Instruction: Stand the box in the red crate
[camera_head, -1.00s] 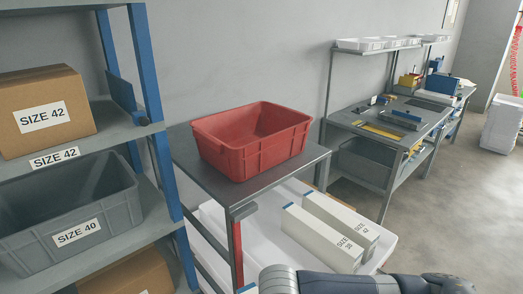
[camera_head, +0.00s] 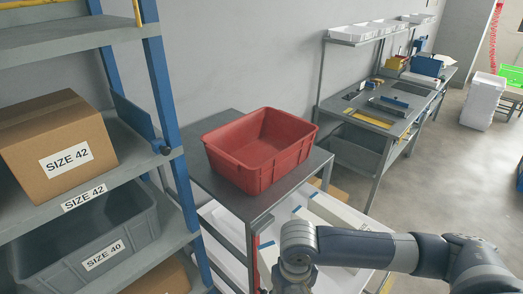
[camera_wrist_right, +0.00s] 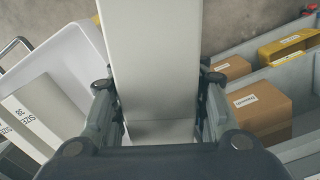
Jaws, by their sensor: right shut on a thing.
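The red crate (camera_head: 262,150) stands on a small grey metal table in the head view, and the part of its inside that shows is empty. In the right wrist view, my right gripper (camera_wrist_right: 158,88) is shut on a long pale box (camera_wrist_right: 152,50), one finger on each side. The held box runs away from the gripper toward the top edge, where its end is cut off. In the head view my right arm comes in from the right, below the crate; the held box is not visible there. My left gripper is in neither view.
A white tray (camera_wrist_right: 62,50) below holds a pale box marked SIZE 38 (camera_wrist_right: 30,122). The grey table (camera_head: 228,193) has narrow bare margins around the crate. A shelf with blue posts (camera_head: 171,90), brown boxes and a grey bin stands left. A workbench (camera_head: 385,112) stands behind right.

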